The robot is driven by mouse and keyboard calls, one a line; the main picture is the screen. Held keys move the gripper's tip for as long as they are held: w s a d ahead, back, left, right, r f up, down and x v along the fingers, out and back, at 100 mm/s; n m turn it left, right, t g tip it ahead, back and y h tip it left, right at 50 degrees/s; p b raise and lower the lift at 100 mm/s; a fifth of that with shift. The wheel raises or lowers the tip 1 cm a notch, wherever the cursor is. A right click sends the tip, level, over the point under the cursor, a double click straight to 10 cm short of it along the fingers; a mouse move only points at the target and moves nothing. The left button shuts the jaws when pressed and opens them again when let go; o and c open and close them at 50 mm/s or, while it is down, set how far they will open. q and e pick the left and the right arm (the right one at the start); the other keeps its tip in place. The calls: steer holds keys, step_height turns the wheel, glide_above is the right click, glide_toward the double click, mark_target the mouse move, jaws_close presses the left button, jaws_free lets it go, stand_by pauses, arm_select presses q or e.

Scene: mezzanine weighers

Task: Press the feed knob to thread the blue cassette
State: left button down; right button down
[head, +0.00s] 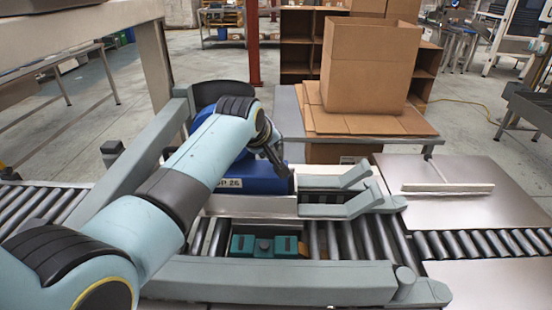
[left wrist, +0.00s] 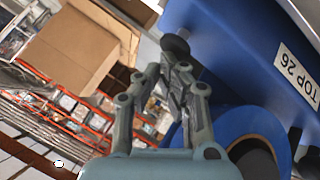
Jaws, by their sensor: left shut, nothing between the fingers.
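The blue cassette (head: 265,183) sits on the machine beyond the rollers, partly hidden by my left arm. A dark round feed knob (left wrist: 176,45) sticks out at the cassette's edge. My left gripper (head: 277,170) is at the right end of the cassette, fingers together and empty. In the left wrist view its fingertips (left wrist: 174,66) are right by the knob; I cannot tell whether they touch it. A blue roll (left wrist: 263,122) with a dark core is beside the fingers. My right gripper is not in view.
Grey guide rails (head: 340,192) stand right of the cassette. A green block (head: 264,246) lies among the rollers in front. A big cardboard box (head: 368,65) stands on flat cardboard behind. Bare metal plates (head: 455,205) are at right.

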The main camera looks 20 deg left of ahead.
arm_select(q)
steer(key=shift+f+b, duration=0.35)
steer(key=shift+f, duration=0.3)
steer(key=shift+s+f, duration=0.1)
steer(key=shift+f, duration=0.05)
stand_by(0.6)
steer(key=shift+r+p, duration=1.25)
steer(key=shift+r, duration=0.1)
step_height(320, 180, up, 5)
steer(key=p, duration=0.5)
steer(key=shift+r, duration=0.1)
steer(key=shift+f, duration=0.2)
